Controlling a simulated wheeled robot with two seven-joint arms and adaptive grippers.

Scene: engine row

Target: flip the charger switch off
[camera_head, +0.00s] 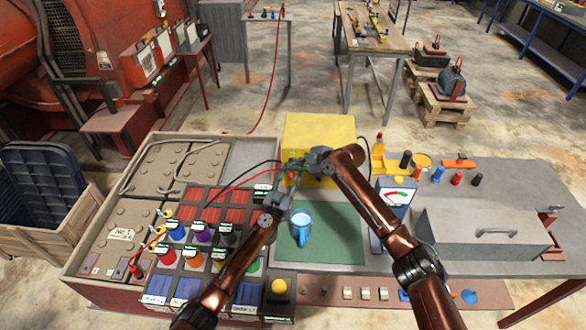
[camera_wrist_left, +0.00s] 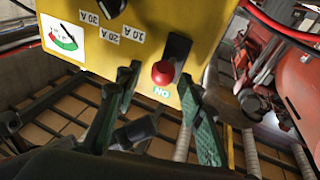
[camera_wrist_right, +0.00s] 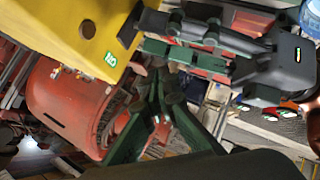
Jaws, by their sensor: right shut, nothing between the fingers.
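The yellow charger (camera_head: 320,130) stands behind the green mat. In the left wrist view its panel (camera_wrist_left: 190,20) appears upside down, with a dial, a black knob and ampere labels. My right gripper (camera_wrist_right: 158,72) is shut and empty, just beside the left gripper and the charger.
A blue-and-white meter (camera_head: 393,205) and a grey toolbox (camera_head: 485,235) stand to the right.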

